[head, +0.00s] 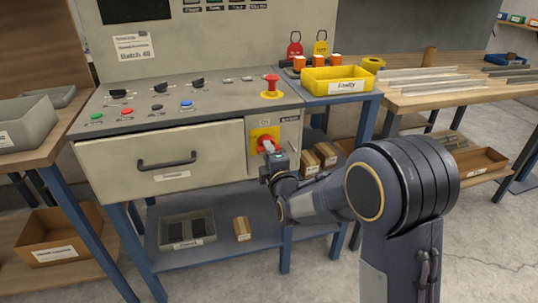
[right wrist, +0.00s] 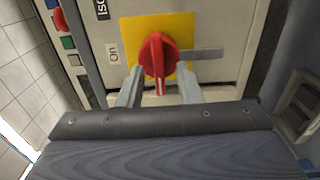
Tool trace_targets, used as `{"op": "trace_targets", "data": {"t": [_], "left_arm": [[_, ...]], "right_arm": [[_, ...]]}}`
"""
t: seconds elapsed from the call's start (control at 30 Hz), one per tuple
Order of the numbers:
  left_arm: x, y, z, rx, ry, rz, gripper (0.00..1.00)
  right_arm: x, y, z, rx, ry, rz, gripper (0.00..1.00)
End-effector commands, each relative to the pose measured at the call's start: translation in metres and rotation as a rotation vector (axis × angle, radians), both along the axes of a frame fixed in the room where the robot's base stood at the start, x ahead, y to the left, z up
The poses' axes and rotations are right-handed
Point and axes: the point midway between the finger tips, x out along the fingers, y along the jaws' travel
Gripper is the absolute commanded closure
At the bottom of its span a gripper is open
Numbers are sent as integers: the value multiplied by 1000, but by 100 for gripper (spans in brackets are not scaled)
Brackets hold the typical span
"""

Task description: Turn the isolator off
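The isolator is a red rotary handle on a yellow plate, at the right of the grey control cabinet; the plate (head: 257,135) shows in the head view. In the right wrist view, the red handle (right wrist: 157,60) stands on the yellow plate (right wrist: 182,22) with a white mark on its near end. An "On" label (right wrist: 114,52) is beside the plate. My right gripper (right wrist: 160,88) is open, one finger on each side of the handle, with a visible gap at each side. In the head view, my right gripper (head: 270,152) partly hides the handle. My left gripper is out of view.
A red emergency stop button (head: 271,84) sits on the panel above. A drawer (head: 160,160) with a black handle is to the left. A yellow bin (head: 337,79) stands on the bench at right. Boxes (head: 320,156) lie on the shelf behind my right arm.

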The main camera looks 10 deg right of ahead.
Motion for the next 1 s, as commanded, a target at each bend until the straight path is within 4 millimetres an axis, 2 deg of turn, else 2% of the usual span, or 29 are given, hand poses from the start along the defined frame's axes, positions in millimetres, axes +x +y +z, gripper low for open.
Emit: {"op": "trace_targets", "data": {"t": [0.17, 0.4, 0.6, 1.0], "left_arm": [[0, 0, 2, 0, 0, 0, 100], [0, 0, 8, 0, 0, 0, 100], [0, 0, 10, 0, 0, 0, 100], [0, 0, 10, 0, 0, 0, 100]], "right_arm": [[-10, 0, 1, 2, -1, 0, 68], [-50, -1, 1, 2, 1, 2, 68], [-74, -2, 1, 0, 1, 1, 68], [-78, -3, 0, 0, 0, 0, 68]]}}
